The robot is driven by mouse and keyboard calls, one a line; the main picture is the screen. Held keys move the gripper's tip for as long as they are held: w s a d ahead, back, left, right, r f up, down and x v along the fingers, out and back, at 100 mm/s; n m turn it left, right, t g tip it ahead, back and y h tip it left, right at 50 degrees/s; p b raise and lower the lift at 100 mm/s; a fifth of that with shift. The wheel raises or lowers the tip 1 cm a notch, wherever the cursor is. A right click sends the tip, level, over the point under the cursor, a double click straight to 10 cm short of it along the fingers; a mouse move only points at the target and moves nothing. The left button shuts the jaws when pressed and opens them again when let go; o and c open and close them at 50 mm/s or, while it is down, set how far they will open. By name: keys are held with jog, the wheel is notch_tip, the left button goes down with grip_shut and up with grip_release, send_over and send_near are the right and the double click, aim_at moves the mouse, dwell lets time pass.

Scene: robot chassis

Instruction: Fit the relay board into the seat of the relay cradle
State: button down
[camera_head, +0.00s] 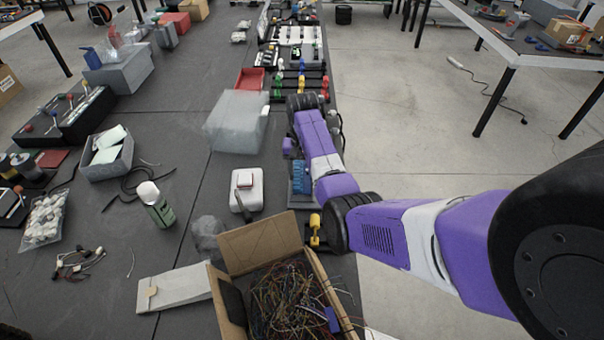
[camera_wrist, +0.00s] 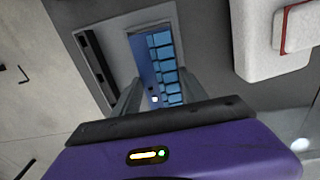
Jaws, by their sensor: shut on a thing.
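The relay board is a blue strip with a row of lighter blue blocks. It shows in the wrist view (camera_wrist: 165,62) between my fingers and in the head view (camera_head: 300,177) just left of my arm. My gripper (camera_wrist: 157,97) is shut on the board. The relay cradle is a grey holder with a pale rim and a dark slot on its left; it shows in the wrist view (camera_wrist: 112,42) and in the head view (camera_head: 297,202). The board appears within the cradle's rim, but I cannot tell whether it rests on the seat or is above it. The board's near end is hidden by my gripper.
An open cardboard box of wires (camera_head: 262,244) is in front. A translucent grey bin (camera_head: 237,122) and a red tray (camera_head: 250,79) lie behind. The bench's right edge is close to the cradle.

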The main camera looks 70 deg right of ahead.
jog(key=shift+f, duration=0.35)
jog(key=shift+f, duration=0.1)
jog(key=shift+f, duration=0.35)
jog(key=shift+f, duration=0.15)
jog(key=c, duration=0.6)
grip_release()
jog(key=shift+s+f, duration=0.1)
jog(key=shift+s, duration=0.05)
